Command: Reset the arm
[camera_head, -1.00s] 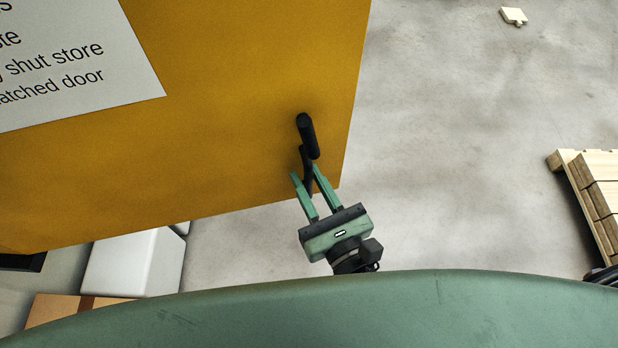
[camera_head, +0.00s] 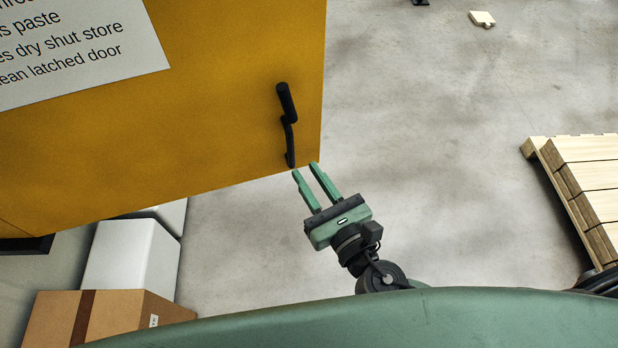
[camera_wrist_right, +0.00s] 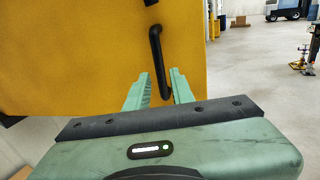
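My right gripper (camera_head: 306,169) is open and empty, with its two green fingers pointing at the lower right corner of a yellow cabinet door. In the head view its tips lie just below the black door handle (camera_head: 287,120), apart from it as far as I can see. In the right wrist view the fingers (camera_wrist_right: 160,88) stand on either side of the lower part of the handle (camera_wrist_right: 158,60), with a gap around it. The yellow door (camera_head: 220,110) carries a white sign with black text. My left gripper is not in view.
A white box (camera_head: 130,258) and a brown cardboard box (camera_head: 110,318) stand below the cabinet at left. A wooden pallet with planks (camera_head: 585,185) is at right. A small pale piece (camera_head: 482,18) lies on the floor. The concrete floor between is clear.

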